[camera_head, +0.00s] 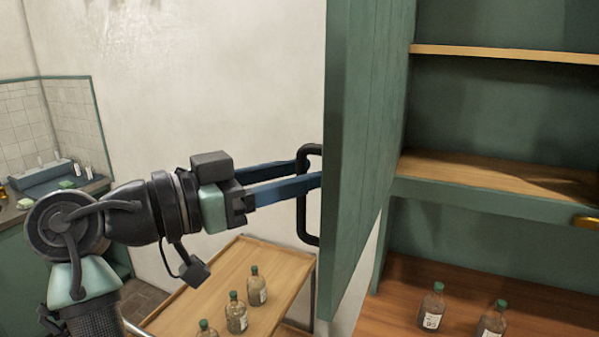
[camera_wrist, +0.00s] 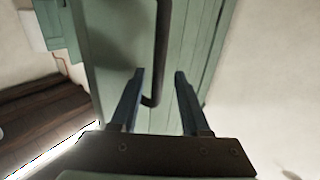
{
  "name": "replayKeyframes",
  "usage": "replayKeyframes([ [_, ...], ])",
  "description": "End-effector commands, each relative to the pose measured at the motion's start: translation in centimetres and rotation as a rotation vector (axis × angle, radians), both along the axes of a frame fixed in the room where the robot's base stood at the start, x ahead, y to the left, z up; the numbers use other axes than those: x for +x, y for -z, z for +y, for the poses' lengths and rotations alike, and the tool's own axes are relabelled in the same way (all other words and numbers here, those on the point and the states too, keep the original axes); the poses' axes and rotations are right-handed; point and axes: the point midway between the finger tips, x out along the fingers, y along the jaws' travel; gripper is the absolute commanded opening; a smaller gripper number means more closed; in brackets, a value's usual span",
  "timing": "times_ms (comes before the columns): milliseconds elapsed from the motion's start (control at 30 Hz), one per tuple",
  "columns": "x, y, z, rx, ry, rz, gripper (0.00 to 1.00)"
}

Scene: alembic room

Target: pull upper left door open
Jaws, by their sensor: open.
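The green upper left door (camera_head: 370,120) stands swung open toward me, at the left of the cabinet opening. Its outer face also fills the middle of the wrist view (camera_wrist: 110,60). A dark bar handle (camera_head: 302,215) is on that face, and its lower end shows in the wrist view (camera_wrist: 162,50). My gripper (camera_head: 312,172) is at the handle with its two blue fingers apart. In the wrist view the fingers (camera_wrist: 160,73) lie on either side of the handle's lower part, with gaps visible. The fingertips' exact contact with the door cannot be told.
The cabinet's wooden shelves (camera_head: 480,172) are exposed on the right. Bottles (camera_head: 433,305) stand on the wooden surface below. A wooden cart (camera_head: 190,297) with several bottles stands below my gripper. A counter with a tray (camera_head: 42,178) is at far left.

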Motion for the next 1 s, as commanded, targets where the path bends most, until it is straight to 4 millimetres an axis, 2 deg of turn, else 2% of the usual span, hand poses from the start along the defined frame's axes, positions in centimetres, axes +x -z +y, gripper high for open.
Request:
replayKeyframes([
  [167, -0.9, 0.2, 1.6, -0.001, -0.004, -0.003, 0.46],
  [500, -4.9, 0.3, 7.7, -0.001, -0.004, -0.003, 0.46],
  [633, -6.0, 0.2, 9.5, -0.001, -0.002, -0.001, 0.46],
  [800, -6.8, 0.0, 10.6, 0.001, -0.001, -0.001, 0.46],
  [1000, -6.9, 0.0, 10.8, 0.0, 0.001, 0.0, 0.46],
])
